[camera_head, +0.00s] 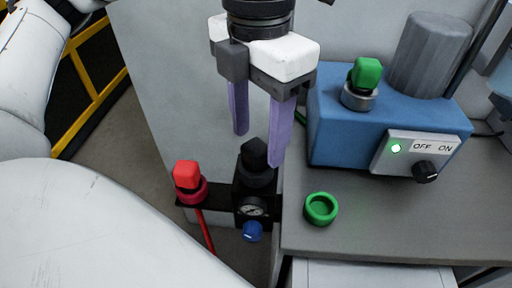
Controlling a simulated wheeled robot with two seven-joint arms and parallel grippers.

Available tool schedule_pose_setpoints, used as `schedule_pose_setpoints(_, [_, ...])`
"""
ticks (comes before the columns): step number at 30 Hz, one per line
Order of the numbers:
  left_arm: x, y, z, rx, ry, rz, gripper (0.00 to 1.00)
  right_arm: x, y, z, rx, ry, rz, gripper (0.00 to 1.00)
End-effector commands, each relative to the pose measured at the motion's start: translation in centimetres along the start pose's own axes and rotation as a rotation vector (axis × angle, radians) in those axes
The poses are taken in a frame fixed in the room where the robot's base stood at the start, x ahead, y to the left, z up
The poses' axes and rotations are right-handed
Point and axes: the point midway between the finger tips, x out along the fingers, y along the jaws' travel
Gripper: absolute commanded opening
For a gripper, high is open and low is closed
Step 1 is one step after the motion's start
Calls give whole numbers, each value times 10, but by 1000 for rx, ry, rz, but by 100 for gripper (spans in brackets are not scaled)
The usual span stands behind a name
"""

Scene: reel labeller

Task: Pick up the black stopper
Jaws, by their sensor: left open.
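The black stopper (254,154) sits upright on a black fitting beside the left edge of the grey worktop. My left gripper (254,150) points down with its two purple fingers apart, one on each side of the stopper in the picture. The left finger ends above and left of the stopper, and the right finger reaches down at its right side. I cannot tell whether either finger touches it. The gripper holds nothing that I can see. My right gripper is not in view.
A red stopper (187,175) stands left on the black bracket. Below are a gauge (252,207) and blue knob (252,231). A green ring (320,208) lies on the worktop (390,221). A blue machine (340,129) with a green stopper (366,74) and OFF/ON switch stands right.

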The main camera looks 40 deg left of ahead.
Motion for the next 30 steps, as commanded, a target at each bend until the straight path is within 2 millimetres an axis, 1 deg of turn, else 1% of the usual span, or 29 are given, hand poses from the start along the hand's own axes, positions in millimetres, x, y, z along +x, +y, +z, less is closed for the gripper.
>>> schedule_pose_setpoints(1, [8,0,-1,0,1,1,53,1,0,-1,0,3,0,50])
schedule_pose_setpoints(4, [16,0,-1,-1,1,1,53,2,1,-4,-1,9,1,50])
schedule_pose_setpoints(12, [19,0,0,0,-1,0,53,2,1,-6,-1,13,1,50])
schedule_pose_setpoints(17, [19,0,0,-1,-1,0,26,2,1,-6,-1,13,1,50])
schedule_pose_setpoints(18, [19,0,0,-1,-1,0,19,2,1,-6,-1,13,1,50])
schedule_pose_setpoints(21, [19,0,0,-1,-1,0,5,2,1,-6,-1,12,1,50])
schedule_pose_setpoints(27, [18,0,0,-1,-1,0,5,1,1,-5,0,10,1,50])
schedule_pose_setpoints(30, [10,0,0,-1,-2,0,5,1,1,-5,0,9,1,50])
